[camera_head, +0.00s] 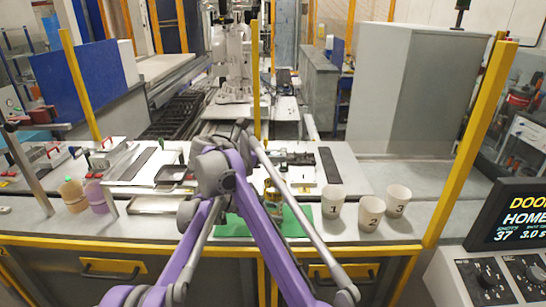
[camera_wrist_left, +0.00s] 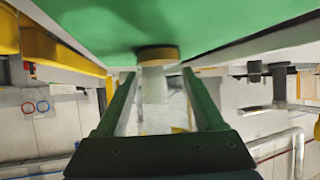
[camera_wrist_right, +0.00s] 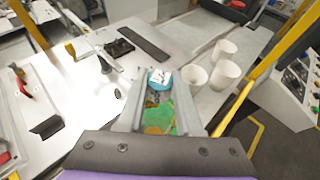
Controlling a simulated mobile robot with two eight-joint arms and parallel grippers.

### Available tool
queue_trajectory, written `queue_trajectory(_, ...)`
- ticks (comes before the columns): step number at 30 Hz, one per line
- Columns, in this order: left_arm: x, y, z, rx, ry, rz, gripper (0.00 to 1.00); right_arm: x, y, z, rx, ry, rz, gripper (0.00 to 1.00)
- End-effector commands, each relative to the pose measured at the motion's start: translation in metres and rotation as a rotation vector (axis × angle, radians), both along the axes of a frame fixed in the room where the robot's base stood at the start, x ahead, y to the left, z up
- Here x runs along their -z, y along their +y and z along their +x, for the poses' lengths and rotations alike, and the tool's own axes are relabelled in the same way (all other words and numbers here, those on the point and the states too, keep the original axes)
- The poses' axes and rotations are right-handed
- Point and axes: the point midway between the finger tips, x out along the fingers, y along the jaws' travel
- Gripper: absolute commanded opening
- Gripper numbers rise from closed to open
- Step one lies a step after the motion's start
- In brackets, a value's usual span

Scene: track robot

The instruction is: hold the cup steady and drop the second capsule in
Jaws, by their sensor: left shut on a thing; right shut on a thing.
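My left gripper (camera_wrist_left: 157,76) is shut on a pale, see-through cup (camera_wrist_left: 153,86) with a tan band (camera_wrist_left: 157,53) at its end by the green mat (camera_wrist_left: 100,22). My right gripper (camera_wrist_right: 162,78) is shut on a blue capsule (camera_wrist_right: 159,86) with a white marked top. In the right wrist view an amber shape (camera_wrist_right: 153,130) shows below the capsule, over the green mat (camera_wrist_right: 186,112); whether it is the cup's band I cannot tell. In the head view my purple arm links hide most of both grippers, and the mat (camera_head: 295,222) shows around them.
White cups numbered 1 (camera_head: 332,203), 2 (camera_head: 371,213) and 3 (camera_head: 397,201) stand right of the mat. A tan bottle (camera_head: 73,196) and a purple bottle (camera_head: 97,197) stand at the left. A metal tray (camera_head: 158,205) lies left of the mat. A yellow post (camera_head: 468,140) rises at the right.

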Motion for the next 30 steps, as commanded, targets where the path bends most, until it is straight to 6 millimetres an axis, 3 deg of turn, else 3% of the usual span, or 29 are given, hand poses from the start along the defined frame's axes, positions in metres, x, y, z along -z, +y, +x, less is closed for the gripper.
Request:
queue_trajectory(8,0.000,0.000,0.000,0.000,0.000,0.000,0.03,0.008,0.000,0.000,0.001,-0.003,-0.003,0.00)
queue_trajectory(30,0.000,0.000,0.000,0.000,0.000,0.000,0.03,0.061,0.000,0.000,0.000,-0.003,-0.003,0.00)
